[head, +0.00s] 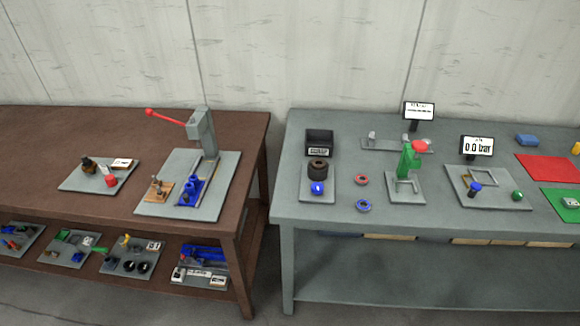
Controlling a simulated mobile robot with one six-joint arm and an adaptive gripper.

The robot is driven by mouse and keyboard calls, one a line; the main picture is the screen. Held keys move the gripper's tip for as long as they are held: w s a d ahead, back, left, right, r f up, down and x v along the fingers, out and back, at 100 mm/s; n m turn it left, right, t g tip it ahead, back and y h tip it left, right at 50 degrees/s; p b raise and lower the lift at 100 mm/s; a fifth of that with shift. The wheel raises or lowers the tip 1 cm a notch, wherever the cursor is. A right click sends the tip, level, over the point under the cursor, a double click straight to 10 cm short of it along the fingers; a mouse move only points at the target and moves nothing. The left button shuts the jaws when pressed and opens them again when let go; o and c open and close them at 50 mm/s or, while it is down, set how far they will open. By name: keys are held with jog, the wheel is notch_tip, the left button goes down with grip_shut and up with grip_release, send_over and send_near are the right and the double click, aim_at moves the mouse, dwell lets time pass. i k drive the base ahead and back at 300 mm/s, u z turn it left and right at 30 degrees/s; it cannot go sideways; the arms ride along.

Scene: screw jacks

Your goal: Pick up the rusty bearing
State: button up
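I see no bearing that I can surely call rusty. On the grey table, a small red ring (361,179) lies flat on the bare top, and a small blue ring (363,205) lies nearer the front edge. Both look like bearings. A dark brown round part with a hollow top (318,171) stands on a grey plate to their left. Rust cannot be made out at this size. My gripper is not in view.
A blue ball-like part (317,188) and a black bin (319,142) stand near the brown part. A green press (409,165) stands right of the rings. A brown bench (40,150) bears a grey lever press (203,132). A gap separates the tables.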

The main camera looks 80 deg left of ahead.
aim_at(317, 161)
jog(key=k, duration=1.15)
jog(key=u, duration=2.4)
jog(key=i, duration=0.65)
jog(key=u, duration=0.1)
